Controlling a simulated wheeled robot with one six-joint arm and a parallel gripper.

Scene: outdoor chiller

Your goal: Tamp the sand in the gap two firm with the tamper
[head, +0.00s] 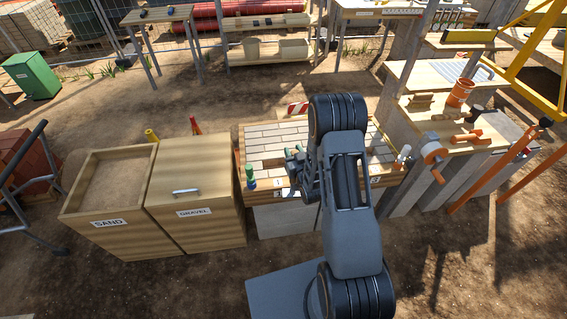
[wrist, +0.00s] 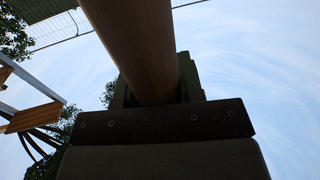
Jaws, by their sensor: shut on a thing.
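In the wrist view my gripper (wrist: 152,98) is shut around a thick round brown wooden shaft (wrist: 135,45), which looks like the tamper's handle. The tamper's foot is not visible. In the head view my gripper (head: 297,163) is low over the pale paved bench (head: 265,138), largely covered by my arm. The bench has number labels on its front; the one on the right reads 3 (head: 375,180). Gap two and its sand are hidden behind my arm. I cannot tell whether the tamper touches the sand.
Left of the bench stand an open sand bin (head: 103,185) and a closed gravel bin (head: 193,180) with a handled lid. A green-topped item (head: 250,172) stands at the bench's left edge. A wooden work table (head: 455,133) with orange pipe pieces is at the right.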

